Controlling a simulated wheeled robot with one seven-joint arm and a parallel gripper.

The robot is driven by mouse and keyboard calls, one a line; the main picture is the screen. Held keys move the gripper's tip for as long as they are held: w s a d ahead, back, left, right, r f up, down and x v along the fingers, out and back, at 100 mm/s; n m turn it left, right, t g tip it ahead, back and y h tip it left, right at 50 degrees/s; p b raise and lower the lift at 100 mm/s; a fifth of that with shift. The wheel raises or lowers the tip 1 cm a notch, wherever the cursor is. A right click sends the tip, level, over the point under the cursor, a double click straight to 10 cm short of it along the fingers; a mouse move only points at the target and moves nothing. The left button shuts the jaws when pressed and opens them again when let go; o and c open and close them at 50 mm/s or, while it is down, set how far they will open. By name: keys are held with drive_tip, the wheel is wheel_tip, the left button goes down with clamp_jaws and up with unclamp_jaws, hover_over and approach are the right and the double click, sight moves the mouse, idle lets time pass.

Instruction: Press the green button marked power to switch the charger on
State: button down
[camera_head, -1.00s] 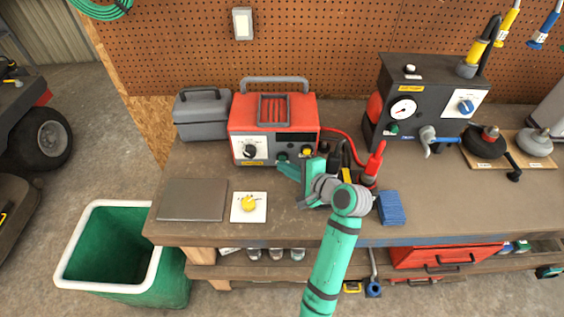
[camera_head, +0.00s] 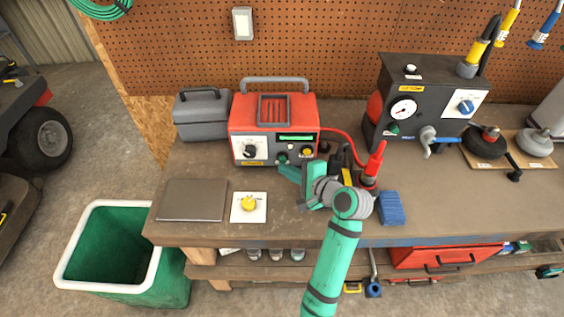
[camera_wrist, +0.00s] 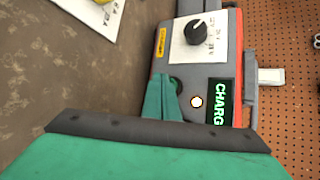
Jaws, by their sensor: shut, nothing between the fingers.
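The red charger (camera_head: 238,112) stands on the workbench, its grey front panel facing me. Its display (camera_head: 297,138) is lit green; in the wrist view the display (camera_wrist: 219,101) shows letters starting "CHARG". The green button (camera_head: 282,159) is low on the panel, and it also shows in the wrist view (camera_wrist: 177,85), partly hidden by my fingers. A small lamp (camera_wrist: 196,102) beside it glows white. My gripper (camera_head: 284,169) is shut and empty, its tips just in front of the button. A slight gap shows in the head view; the marking is not readable.
A black dial (camera_head: 250,152) and a yellow knob (camera_head: 307,152) flank the button. Red and black clamps (camera_head: 374,163) stand right of my gripper, near a blue sponge-like block (camera_head: 391,208). A white card with a yellow object (camera_head: 248,204) and a grey plate (camera_head: 192,200) lie left.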

drive_tip(key=shift+s, duration=0.55)
drive_tip(key=shift+s, duration=0.15)
drive_tip(key=shift+s+d, duration=0.1)
drive_tip(key=shift+s, duration=2.9)
drive_tip(key=shift+w, duration=0.15)
